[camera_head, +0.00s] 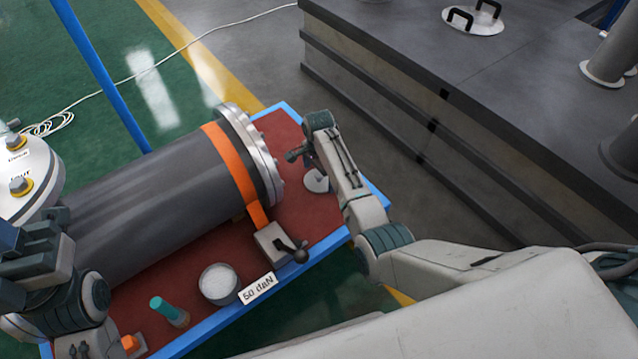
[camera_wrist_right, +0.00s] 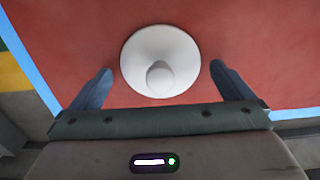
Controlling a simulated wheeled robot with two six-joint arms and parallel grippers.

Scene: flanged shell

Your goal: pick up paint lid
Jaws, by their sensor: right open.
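The paint lid is a white round disc with a small knob on top; in the right wrist view the lid (camera_wrist_right: 142,48) lies flat on the red surface. In the head view the lid (camera_head: 314,183) is partly hidden by my right arm. My right gripper (camera_wrist_right: 160,85) is open, its two dark fingers apart on the left and right of the lid, not touching it. In the head view the right gripper (camera_head: 303,157) points down at the lid, its fingers hard to make out. Parts of my left arm show at the lower left, but I cannot make out its jaws.
A large grey flanged cylinder (camera_head: 150,205) with an orange strap lies left of the lid on the blue-edged red table (camera_head: 240,322). A clamp lever (camera_head: 290,249), a cup of white grains (camera_head: 218,284) and a teal-handled tool (camera_head: 168,311) are nearer. A dark cabinet (camera_head: 440,130) stands right.

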